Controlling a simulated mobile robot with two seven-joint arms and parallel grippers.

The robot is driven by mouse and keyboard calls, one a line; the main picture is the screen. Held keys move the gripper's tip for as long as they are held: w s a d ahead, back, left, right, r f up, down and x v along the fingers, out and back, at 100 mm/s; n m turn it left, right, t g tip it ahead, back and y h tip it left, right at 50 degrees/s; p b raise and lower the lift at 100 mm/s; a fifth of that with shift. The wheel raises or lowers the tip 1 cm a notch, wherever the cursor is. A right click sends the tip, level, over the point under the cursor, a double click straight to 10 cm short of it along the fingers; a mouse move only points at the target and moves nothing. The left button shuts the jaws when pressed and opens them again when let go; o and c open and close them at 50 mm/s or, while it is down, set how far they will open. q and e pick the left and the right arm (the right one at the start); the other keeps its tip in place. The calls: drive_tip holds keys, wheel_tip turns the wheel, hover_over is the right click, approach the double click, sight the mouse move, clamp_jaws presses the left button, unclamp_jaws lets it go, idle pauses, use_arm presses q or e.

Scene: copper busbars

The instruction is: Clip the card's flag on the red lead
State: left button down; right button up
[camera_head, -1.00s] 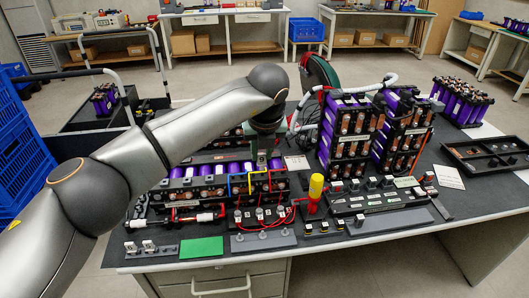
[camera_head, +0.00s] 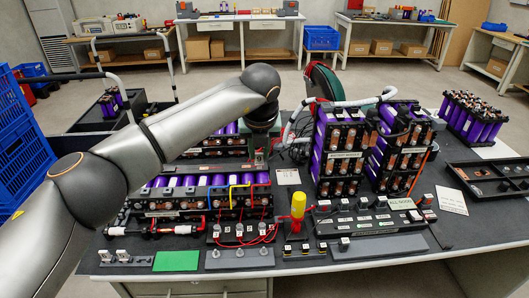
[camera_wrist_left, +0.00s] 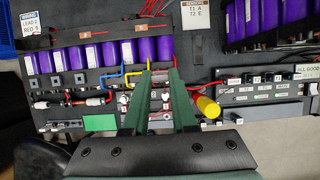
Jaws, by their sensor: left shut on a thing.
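My left gripper (camera_head: 260,163) hangs over the back of the module with the purple cells (camera_head: 195,182), above the blue, yellow and red bars. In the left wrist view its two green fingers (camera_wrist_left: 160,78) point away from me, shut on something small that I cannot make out. Thin red leads (camera_head: 272,232) loop from the terminal block in front of the module; they also show in the left wrist view (camera_wrist_left: 185,88). A card (camera_wrist_left: 31,22) marked LEAD 2, RED 9 stands at the upper left there. Another card (camera_wrist_left: 195,14) reads T1 A, T2 B. My right gripper is out of view.
A yellow-topped post (camera_head: 298,205) stands right of the red leads. Tall cell stacks (camera_head: 340,150) rise behind it. A green pad (camera_head: 176,261) and a grey strip (camera_head: 239,258) lie along the front edge. A black tray (camera_head: 490,180) is at the right.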

sight(261, 165)
use_arm(q)
drive_tip(key=shift+w+d, duration=0.25)
drive_tip(key=shift+w, duration=0.05)
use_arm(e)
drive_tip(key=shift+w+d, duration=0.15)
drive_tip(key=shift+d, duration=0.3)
use_arm(q)
drive_tip(key=shift+a, duration=0.1)
drive_tip(key=shift+f+b, duration=1.85)
drive_tip(key=shift+f, duration=0.75)
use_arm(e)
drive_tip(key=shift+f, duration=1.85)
use_arm(q)
drive_tip(key=shift+f+b, duration=0.1)
drive_tip(key=shift+b, duration=0.25)
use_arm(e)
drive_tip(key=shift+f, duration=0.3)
use_arm(q)
drive_tip(key=shift+f+b, duration=0.35)
drive_tip(key=shift+f, duration=0.1)
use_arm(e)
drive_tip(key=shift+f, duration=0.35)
use_arm(q)
drive_tip(key=shift+f+b, duration=0.45)
drive_tip(key=shift+f, duration=0.15)
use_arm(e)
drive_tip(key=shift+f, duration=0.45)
